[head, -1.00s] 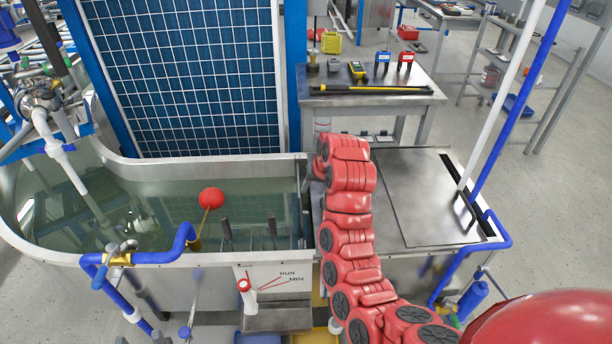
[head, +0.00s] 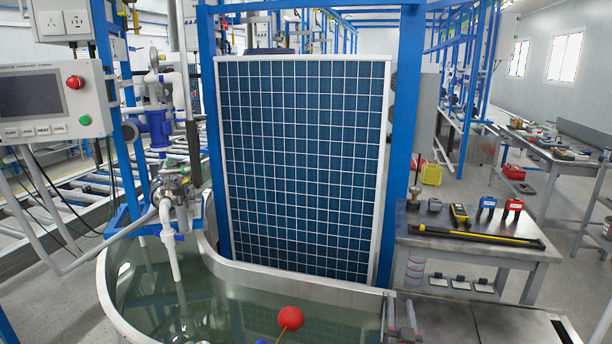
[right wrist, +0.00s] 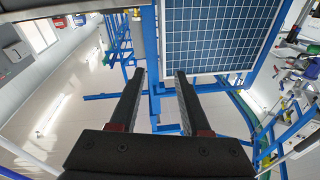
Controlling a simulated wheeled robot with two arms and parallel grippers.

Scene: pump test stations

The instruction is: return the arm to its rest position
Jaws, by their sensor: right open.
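My right gripper (head: 400,302) shows at the bottom of the head view, by the right end of the water tank (head: 115,300). Its two dark fingers point upward, and the rest of the arm is below the picture. In the right wrist view the gripper (right wrist: 160,74) is open, with its black fingers apart and nothing between them. Beyond them are blue frame bars and the blue gridded panel (right wrist: 215,35). My left gripper is in neither view.
The gridded panel (head: 300,165) stands behind the tank between blue posts (head: 402,130). A red ball float (head: 290,318) is at the tank's front. Right of it stands a metal table (head: 480,258) with tools. A control box (head: 50,100) is at the left.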

